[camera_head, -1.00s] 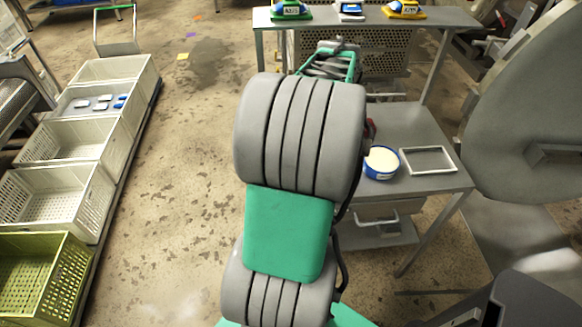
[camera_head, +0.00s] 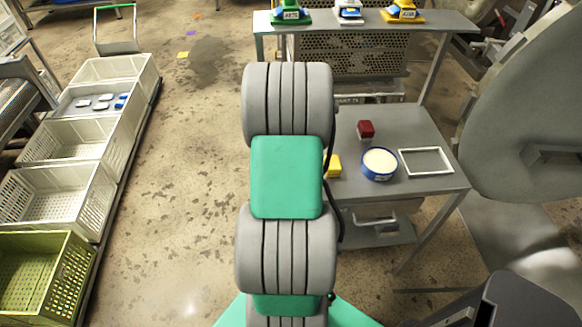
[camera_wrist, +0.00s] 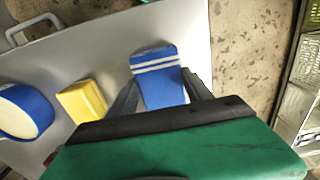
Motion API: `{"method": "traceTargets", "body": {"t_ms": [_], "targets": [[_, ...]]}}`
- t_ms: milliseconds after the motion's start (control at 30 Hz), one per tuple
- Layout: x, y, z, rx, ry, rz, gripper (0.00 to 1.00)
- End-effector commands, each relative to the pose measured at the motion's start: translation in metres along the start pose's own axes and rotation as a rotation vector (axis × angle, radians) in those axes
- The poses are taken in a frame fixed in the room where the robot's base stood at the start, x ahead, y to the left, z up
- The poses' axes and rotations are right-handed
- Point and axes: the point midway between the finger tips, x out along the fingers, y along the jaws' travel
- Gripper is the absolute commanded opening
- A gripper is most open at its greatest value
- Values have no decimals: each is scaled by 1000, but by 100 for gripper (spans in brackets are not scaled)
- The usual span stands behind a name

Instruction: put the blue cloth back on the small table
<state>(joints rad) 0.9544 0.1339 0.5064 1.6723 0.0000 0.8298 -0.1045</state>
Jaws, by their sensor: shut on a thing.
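The blue cloth (camera_wrist: 158,68) with white stripes shows in the wrist view, between the fingers of my gripper (camera_wrist: 160,88), which is shut on it. The cloth extends beyond the fingertips over the grey top of the small table (camera_wrist: 95,55). I cannot tell whether it touches the top. In the head view the small table (camera_head: 415,125) stands right of my arm, which hides my gripper and the cloth.
On the table are a yellow block (camera_wrist: 82,101), a blue-rimmed round tub (camera_head: 379,164), a red block (camera_head: 366,130) and a white frame (camera_head: 426,162). A raised shelf (camera_head: 350,28) stands behind. Crates (camera_head: 60,195) line the left; floor between is open.

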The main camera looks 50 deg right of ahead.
Motion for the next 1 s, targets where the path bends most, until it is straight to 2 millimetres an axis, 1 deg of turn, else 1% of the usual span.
{"method": "traceTargets", "body": {"t_ms": [67, 100, 333, 567, 667, 767, 1000], "targets": [[4, 0, 0, 0, -1, 0, 26], [3, 0, 0, 0, 0, 0, 61], [2, 0, 0, 0, -1, 0, 80], [2, 0, 0, 0, -1, 0, 80], [-4, 0, 0, 0, 1, 0, 80], [-20, 0, -1, 0, 5, 1, 80], [-82, 0, -1, 0, 5, 1, 80]]}}
